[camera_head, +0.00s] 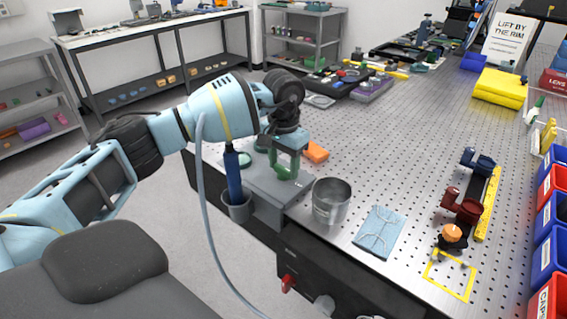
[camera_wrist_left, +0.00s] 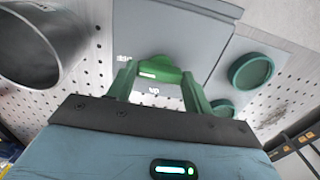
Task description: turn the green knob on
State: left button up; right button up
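A green knob (camera_wrist_left: 158,68) with a pale mark sits on the grey instrument box (camera_head: 262,188) at the table's left edge. In the head view, the knob (camera_head: 283,174) is mostly hidden by my left gripper (camera_head: 286,171), which points down over it. In the left wrist view, the two green fingers of my left gripper (camera_wrist_left: 159,76) stand apart, one on each side of the knob. I cannot tell whether they touch it. My right gripper is not in view.
A metal cup (camera_head: 331,201) stands close beside the box, and it also shows in the left wrist view (camera_wrist_left: 28,45). A blue cloth (camera_head: 380,232) lies to its right. An orange block (camera_head: 316,152) lies behind the gripper. The perforated tabletop (camera_head: 410,135) is mostly clear in the middle.

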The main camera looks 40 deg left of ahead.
pick_arm(q)
jog(key=shift+c, duration=0.7)
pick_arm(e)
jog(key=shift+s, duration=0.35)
pick_arm(q)
jog(key=shift+n, duration=0.4)
jog(key=n, duration=0.4)
jog(key=shift+r+n+p, duration=0.1)
jog(key=shift+n+p, duration=0.2)
jog(key=shift+p, duration=0.1)
jog(key=n, duration=0.3)
jog(key=shift+n+p, duration=0.3)
jog(key=n+p, duration=0.1)
jog(key=n, duration=0.4)
jog(key=shift+n+p, duration=0.4)
jog(key=shift+n, duration=1.6)
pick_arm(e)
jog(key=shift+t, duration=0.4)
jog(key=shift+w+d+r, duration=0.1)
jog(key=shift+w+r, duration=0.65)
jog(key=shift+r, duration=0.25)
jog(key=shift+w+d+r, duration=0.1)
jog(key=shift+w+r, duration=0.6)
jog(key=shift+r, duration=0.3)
